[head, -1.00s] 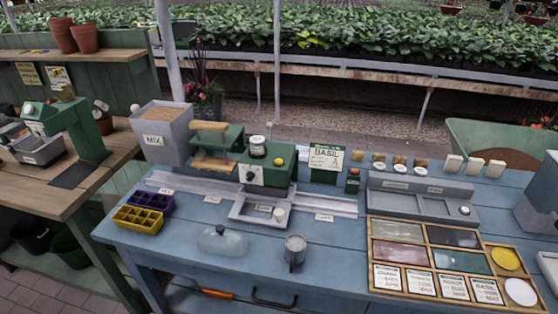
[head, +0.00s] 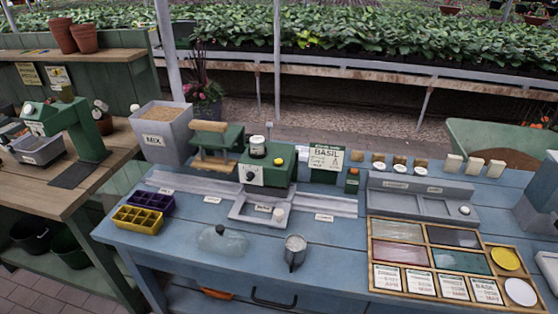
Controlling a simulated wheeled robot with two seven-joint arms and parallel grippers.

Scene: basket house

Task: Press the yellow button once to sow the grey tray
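The yellow button (head: 279,161) sits on the top right of the green seeder machine (head: 266,174) in the middle of the blue table. A round jar with a dark band (head: 258,147) stands on top of the machine. A grey tray-shaped holder (head: 262,212) lies in front of the machine on the grey rail, with a small white knob-like piece at its right. I cannot tell whether a separate grey tray lies in it. Purple (head: 153,201) and yellow (head: 137,219) cell trays stand at the left. Neither of my grippers is in view.
A MIX bin (head: 163,134) and a green press (head: 216,146) stand left of the machine. A BASIL sign (head: 326,161) stands right. A clear dome (head: 222,242), metal cup (head: 295,251) and wooden compartment box (head: 436,249) occupy the front.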

